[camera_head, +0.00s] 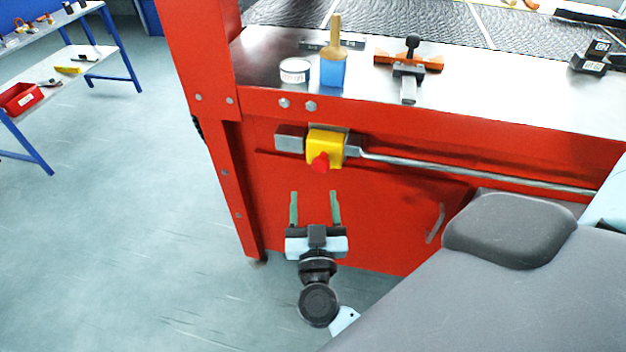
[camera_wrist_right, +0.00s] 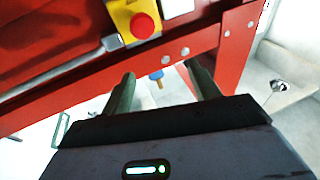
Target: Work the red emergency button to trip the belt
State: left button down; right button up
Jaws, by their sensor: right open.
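The red emergency button (camera_head: 320,162) sticks out from a yellow box (camera_head: 326,145) on the front of the red machine frame. In the right wrist view the button (camera_wrist_right: 143,25) shows at the top, on its yellow box (camera_wrist_right: 124,12). My right gripper (camera_head: 315,194) is open and empty, its fingers apart, below the button in the head view. In the right wrist view its two fingers (camera_wrist_right: 160,82) show, with the button above them and a gap between. My left gripper is not in view.
A grey rail (camera_head: 470,173) runs right from the yellow box. A door handle (camera_head: 435,223) is lower right. Open floor lies left.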

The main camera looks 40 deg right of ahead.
aim_at(320, 168)
jog(key=w+d+m+g+b, duration=0.1)
jog(key=w+d, duration=0.1)
jog(key=w+d+f+m+g+h+b, duration=0.1)
jog(key=w+d+g, duration=0.1)
jog(key=w, duration=0.1)
jog(key=w+d+g+h+b, duration=0.1)
jog(key=w+d+g, duration=0.1)
jog(key=d, duration=0.1)
jog(key=shift+w+f+m, duration=0.35)
jog(key=shift+w+m, duration=0.05)
jog(key=shift+w+d+h, duration=0.3)
jog(key=shift+w+d, duration=0.05)
jog(key=shift+d, duration=0.1)
